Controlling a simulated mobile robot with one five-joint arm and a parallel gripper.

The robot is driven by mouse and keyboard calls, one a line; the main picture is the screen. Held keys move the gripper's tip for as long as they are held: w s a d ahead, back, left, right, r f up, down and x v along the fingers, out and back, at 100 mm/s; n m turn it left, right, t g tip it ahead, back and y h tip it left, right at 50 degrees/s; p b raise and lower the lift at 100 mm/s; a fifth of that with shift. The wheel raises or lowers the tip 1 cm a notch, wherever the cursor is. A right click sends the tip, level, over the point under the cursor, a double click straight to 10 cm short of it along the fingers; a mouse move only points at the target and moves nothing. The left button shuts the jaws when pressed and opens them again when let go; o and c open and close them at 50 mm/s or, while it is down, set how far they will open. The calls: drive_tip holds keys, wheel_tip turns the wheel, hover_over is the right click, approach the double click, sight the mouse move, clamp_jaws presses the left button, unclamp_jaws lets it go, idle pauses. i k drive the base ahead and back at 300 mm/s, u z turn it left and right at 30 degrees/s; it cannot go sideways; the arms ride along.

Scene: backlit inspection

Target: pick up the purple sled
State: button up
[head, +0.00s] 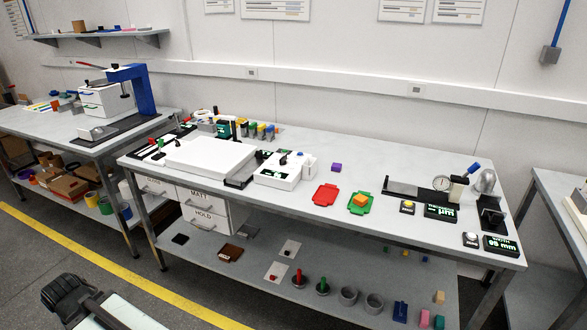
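A small purple block (336,167), the only purple thing I can make out on the long workbench, sits near the back middle of its top. It is too small to tell whether it has a sled's shape. It stands apart from other objects, behind the red tray and right of the white device. A dark part of my own arm, seemingly with my gripper (66,292), shows at the bottom left. It is low, in front of the bench and far from the purple block. Its fingers cannot be made out clearly.
On the bench (330,225) are a red tray (326,195), a green tray (361,203) with an orange block (360,200), a white device (280,172) and a large white plate (208,158). Gauges and displays stand at right. A lower shelf (260,262) holds cups and blocks.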

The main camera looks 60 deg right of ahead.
sight(336, 167)
drive_tip(key=u, duration=0.6)
drive_tip(key=k, duration=1.15)
drive_tip(key=z, duration=1.25)
drive_tip(key=i, duration=1.65)
drive_tip(key=u, duration=0.1)
